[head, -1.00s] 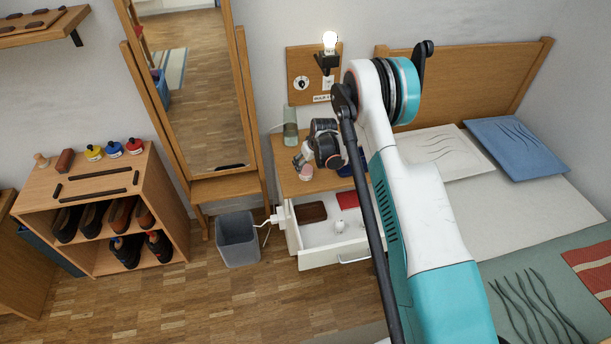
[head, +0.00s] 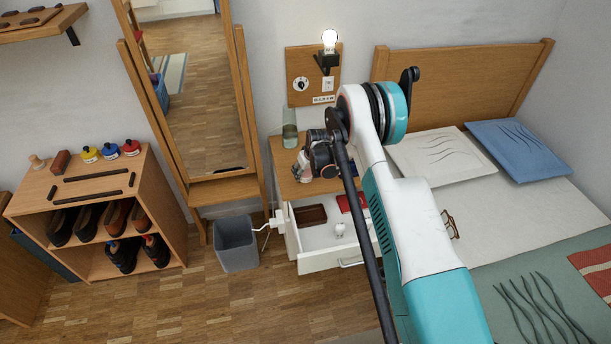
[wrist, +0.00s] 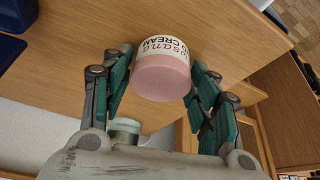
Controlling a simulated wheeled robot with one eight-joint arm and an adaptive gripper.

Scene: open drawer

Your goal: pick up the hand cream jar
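The hand cream jar (wrist: 162,72) has a pink lid and a white label reading "HAND CREAM". In the wrist view it stands over the wooden nightstand top (wrist: 80,50), between the fingertips of my gripper (wrist: 161,62). The teal finger pads lie on either side of it, spread about as wide as the jar. Whether they touch it I cannot tell. In the head view the jar (head: 304,177) is a small pink and white shape under my gripper (head: 303,168), partly hidden by it.
The white drawer (head: 330,263) below is open and holds a brown box (head: 311,214), a red item (head: 351,203) and a small white item (head: 340,229). A greenish glass vessel (head: 290,135) stands behind. A pale green jar (wrist: 125,128) shows behind my gripper. A grey bin (head: 236,245) stands left.

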